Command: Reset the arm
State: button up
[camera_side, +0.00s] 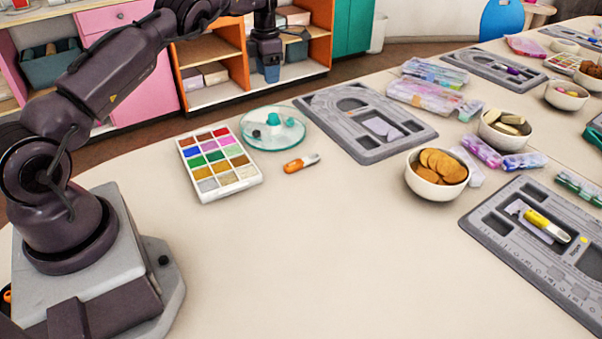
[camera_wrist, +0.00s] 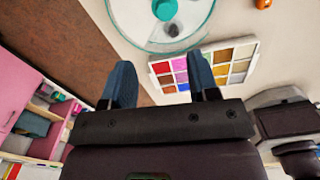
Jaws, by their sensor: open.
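My gripper (camera_side: 268,70) is raised at the top of the side view, beyond the table's far edge, with the shelves behind it. In the wrist view my gripper (camera_wrist: 162,80) shows two dark blue fingers spread apart with nothing between them. The white bead tray (camera_side: 221,183) with several coloured compartments lies on the table near my base; it also shows in the wrist view (camera_wrist: 243,64). A round clear dish (camera_side: 272,142) holds a teal knob-like piece and a small dark piece. The dish is at the top of the wrist view (camera_wrist: 197,35).
The front middle of the table is clear. Orange shelves (camera_side: 236,68) stand beyond the table.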

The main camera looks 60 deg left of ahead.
jog(key=s+d+r+m+t, duration=0.2)
jog(key=s+d+r+m, duration=0.4)
jog(key=s+d+m, duration=0.4)
jog(key=s+d+r+m+t, duration=0.1)
jog(key=s+d+r+m, duration=0.5)
jog(key=s+d+m, duration=0.3)
jog(key=s+d+r+m+t, duration=0.2)
jog(key=s+d+r+m, duration=0.4)
jog(key=s+d+m, duration=0.4)
jog(key=shift+s+d+r+m+t, duration=0.35)
jog(key=shift+d+m, duration=0.6)
jog(key=shift+m, duration=1.65)
